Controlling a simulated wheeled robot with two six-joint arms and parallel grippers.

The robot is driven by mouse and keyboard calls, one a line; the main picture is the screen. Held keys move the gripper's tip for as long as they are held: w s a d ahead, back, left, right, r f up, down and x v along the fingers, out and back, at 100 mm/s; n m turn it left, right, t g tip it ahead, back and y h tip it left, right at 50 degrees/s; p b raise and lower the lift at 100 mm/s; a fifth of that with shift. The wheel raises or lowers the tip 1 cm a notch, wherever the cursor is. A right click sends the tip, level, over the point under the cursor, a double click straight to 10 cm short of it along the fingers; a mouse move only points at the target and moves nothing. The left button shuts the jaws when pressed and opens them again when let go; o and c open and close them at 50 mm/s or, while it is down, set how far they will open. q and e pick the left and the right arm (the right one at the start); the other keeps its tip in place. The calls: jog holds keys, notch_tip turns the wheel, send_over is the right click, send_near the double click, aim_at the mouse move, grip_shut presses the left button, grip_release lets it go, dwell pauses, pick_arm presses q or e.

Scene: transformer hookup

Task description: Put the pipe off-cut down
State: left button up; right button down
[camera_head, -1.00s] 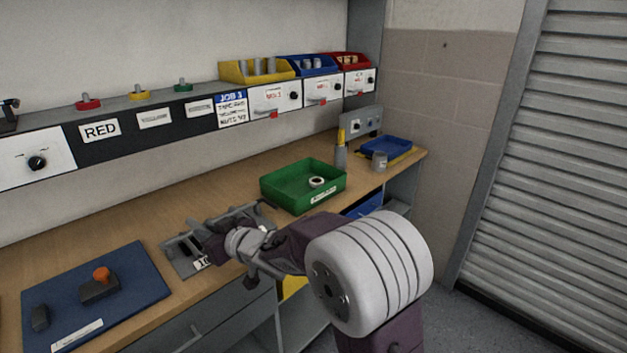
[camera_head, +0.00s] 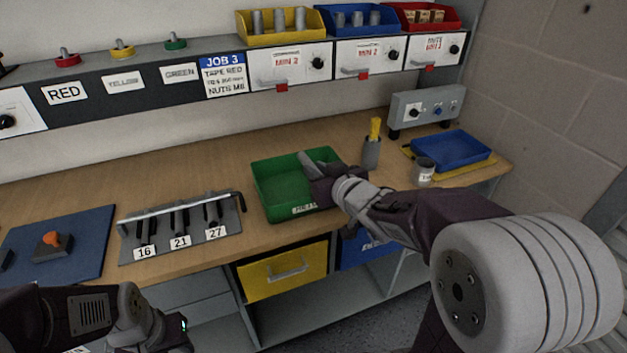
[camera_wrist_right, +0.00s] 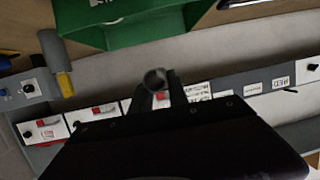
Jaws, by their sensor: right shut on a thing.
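My right gripper (camera_head: 318,165) is over the green tray (camera_head: 268,187) on the bench, reaching in from the right. In the right wrist view it is shut on the pipe off-cut (camera_wrist_right: 155,77), a short grey ring seen end-on between the fingertips. The green tray also shows in the right wrist view (camera_wrist_right: 130,32). My left arm enters at the lower left, but its fingers do not show.
A holder with hanging tools (camera_head: 180,228) stands left of the tray, beside a blue mat (camera_head: 85,228). A grey cup (camera_head: 371,153), a small can (camera_head: 424,172) and a blue tray (camera_head: 462,148) stand to the right. Bare bench lies behind the tool holder.

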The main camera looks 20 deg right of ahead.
notch_tip(320, 180, up, 2)
jog(key=s+d+h, duration=0.1)
jog(key=s+d, duration=0.2)
jog(key=shift+m, duration=0.5)
jog(key=w+f+b, duration=0.1)
jog(key=w+f, duration=0.2)
jog(key=w+f+b, duration=0.2)
jog(key=w+f, duration=0.2)
jog(key=w+f+b, duration=0.2)
jog(key=w+f, duration=0.2)
jog(key=shift+w+d+f, duration=0.2)
jog(key=shift+w+d, duration=0.05)
jog(key=shift+d, duration=0.1)
jog(key=shift+w, duration=0.1)
jog(key=shift+r, duration=0.1)
